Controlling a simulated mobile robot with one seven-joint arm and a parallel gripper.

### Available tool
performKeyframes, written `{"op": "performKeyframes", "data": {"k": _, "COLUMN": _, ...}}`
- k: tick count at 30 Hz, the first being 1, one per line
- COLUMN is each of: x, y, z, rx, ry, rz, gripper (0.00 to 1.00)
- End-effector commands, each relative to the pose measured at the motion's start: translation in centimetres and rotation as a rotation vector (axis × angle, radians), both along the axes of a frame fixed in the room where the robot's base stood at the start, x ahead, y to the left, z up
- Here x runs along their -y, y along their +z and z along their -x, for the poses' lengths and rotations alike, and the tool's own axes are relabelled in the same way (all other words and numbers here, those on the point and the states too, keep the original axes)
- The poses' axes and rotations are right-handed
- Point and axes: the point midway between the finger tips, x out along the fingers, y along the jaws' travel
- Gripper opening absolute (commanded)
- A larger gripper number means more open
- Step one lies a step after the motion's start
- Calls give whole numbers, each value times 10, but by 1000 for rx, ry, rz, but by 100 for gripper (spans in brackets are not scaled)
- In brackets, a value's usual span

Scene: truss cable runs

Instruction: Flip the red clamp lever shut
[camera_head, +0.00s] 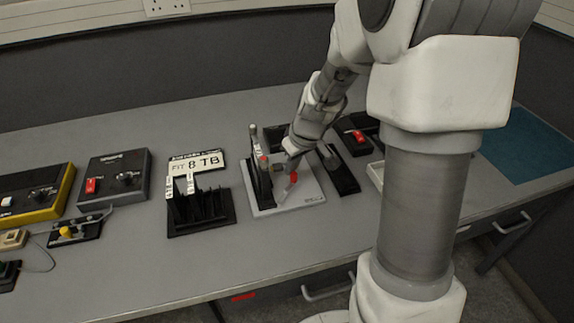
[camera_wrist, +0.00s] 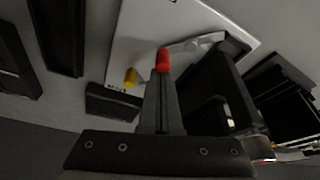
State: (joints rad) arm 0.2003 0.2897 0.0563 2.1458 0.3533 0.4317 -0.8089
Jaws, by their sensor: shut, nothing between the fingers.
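The clamp lever has a red grip (camera_head: 293,177) and a grey arm running down from it, on a pale plate (camera_head: 312,196) on the bench. In the wrist view the red grip (camera_wrist: 163,60) shows right at the tips of my fingers, with the grey arm (camera_wrist: 205,42) reaching to the right over the plate. My gripper (camera_head: 291,165) is shut with nothing between its fingers, just above the red grip. In the wrist view its fingers (camera_wrist: 162,82) hide what lies below the grip. I cannot tell whether they touch it.
A black upright holder (camera_head: 262,182) stands at the plate's left side, close to my gripper. A yellow piece (camera_wrist: 131,77) is near the plate edge. A black rack (camera_head: 200,212) and a grey switch box (camera_head: 114,179) are further left. The front bench strip is clear.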

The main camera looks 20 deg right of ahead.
Motion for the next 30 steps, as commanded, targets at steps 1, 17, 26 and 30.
{"op": "performKeyframes", "data": {"k": 1, "x": 1, "y": 2, "z": 2, "rx": -3, "ry": -40, "rz": 1, "gripper": 0}}
{"op": "performKeyframes", "data": {"k": 17, "x": 15, "y": 0, "z": 16, "rx": -3, "ry": -447, "rz": 0, "gripper": 0}}
{"op": "performKeyframes", "data": {"k": 26, "x": 15, "y": -1, "z": 16, "rx": -2, "ry": -444, "rz": -1, "gripper": 0}}
{"op": "performKeyframes", "data": {"k": 30, "x": 19, "y": -1, "z": 15, "rx": 0, "ry": -446, "rz": -1, "gripper": 0}}
